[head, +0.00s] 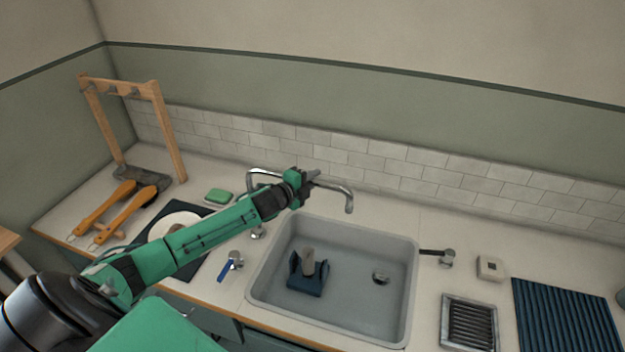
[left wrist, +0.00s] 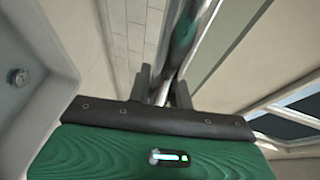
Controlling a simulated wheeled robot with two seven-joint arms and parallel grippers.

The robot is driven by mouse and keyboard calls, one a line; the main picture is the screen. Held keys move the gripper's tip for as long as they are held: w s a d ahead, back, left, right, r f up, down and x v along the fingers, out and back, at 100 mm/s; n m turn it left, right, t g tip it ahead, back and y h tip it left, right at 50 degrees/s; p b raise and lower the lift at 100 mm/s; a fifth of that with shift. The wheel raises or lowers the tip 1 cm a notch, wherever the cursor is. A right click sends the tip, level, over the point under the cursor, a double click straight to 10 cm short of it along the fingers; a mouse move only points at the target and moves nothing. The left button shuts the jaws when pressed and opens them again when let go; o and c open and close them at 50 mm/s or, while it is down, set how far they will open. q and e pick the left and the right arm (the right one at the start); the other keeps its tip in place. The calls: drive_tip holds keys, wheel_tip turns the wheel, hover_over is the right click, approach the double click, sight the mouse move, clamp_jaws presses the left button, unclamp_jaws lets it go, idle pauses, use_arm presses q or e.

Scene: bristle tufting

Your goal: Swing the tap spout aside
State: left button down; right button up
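The metal tap stands behind the sink, with its spout (head: 335,190) pointing right and its tip bent down over the sink's back edge. My left gripper (head: 314,179) is at the spout, partly hiding its middle. In the left wrist view the spout (left wrist: 186,40) runs between the two dark fingers of my left gripper (left wrist: 165,85). The fingers stand close on either side of it; whether they press on it cannot be told. My right gripper is in no view.
The grey sink (head: 345,235) holds a dark blue holder (head: 307,283) with a light upright piece. A blue-handled valve (head: 231,265) stands left of the sink, near a green sponge (head: 218,196). Right are a lever (head: 446,257), a grate (head: 469,322) and a ribbed blue mat (head: 565,318).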

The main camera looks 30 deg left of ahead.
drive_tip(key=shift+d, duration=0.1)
